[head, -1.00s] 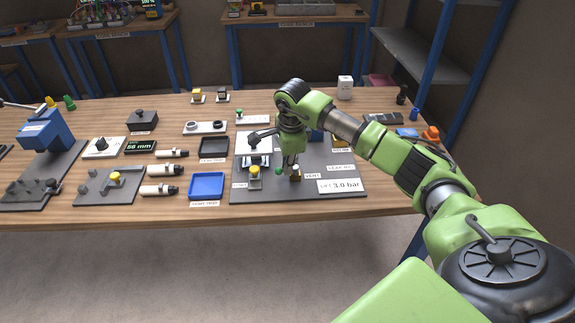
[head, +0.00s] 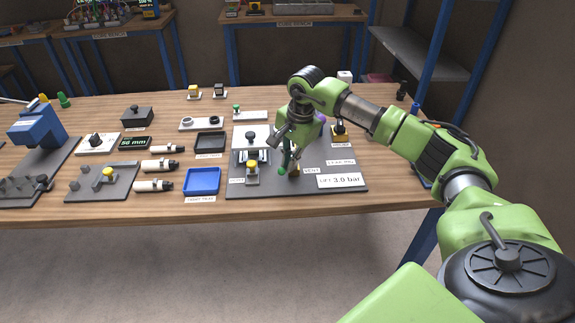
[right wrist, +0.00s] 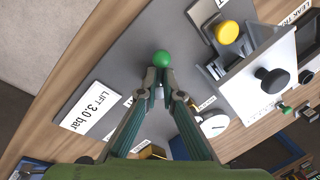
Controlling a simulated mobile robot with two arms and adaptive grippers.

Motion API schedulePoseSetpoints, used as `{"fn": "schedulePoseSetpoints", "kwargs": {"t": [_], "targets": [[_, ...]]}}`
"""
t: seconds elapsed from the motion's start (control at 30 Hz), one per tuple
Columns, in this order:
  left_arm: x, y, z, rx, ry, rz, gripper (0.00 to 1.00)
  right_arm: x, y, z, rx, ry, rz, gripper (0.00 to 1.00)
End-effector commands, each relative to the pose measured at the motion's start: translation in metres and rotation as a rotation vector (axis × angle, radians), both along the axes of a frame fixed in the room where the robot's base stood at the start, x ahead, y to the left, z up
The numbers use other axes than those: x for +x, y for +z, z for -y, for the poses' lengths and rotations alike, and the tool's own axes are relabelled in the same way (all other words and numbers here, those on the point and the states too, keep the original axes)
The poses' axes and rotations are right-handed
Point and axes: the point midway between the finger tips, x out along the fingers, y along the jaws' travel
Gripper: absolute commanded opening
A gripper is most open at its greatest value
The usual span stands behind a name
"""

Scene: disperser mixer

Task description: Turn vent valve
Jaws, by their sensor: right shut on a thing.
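The vent valve shows in the head view as a small brass body (head: 294,171) beside the VENT label (head: 311,170), on the dark panel. Its handle has a green ball end (head: 283,171), which also shows in the right wrist view (right wrist: 162,58). My right gripper (head: 288,163) is tilted over the panel and shut on the handle. In the right wrist view its fingertips (right wrist: 160,77) are close together, with the green ball just beyond them. The fingers hide most of the handle and valve body. My left gripper is not in view.
On the same panel (head: 240,190) stand a yellow-topped button unit (head: 252,166) to the left and a LIFT 3.0 bar display (head: 342,181) to the right. A blue tray (head: 202,181) lies left of the panel. Bare wood (head: 390,180) shows right of it.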

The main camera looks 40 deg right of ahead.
Motion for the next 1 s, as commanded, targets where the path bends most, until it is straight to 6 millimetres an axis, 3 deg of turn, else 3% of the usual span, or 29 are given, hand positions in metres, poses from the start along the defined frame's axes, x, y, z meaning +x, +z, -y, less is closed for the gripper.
{"fn": "schedulePoseSetpoints", "kwargs": {"t": [0.6,1.0], "targets": [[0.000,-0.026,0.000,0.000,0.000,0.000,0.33,-0.010,0.000,0.009,0.001,0.564,0.002,0.00],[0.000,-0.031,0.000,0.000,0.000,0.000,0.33,-0.013,0.000,0.013,0.000,0.784,0.001,0.00]]}}
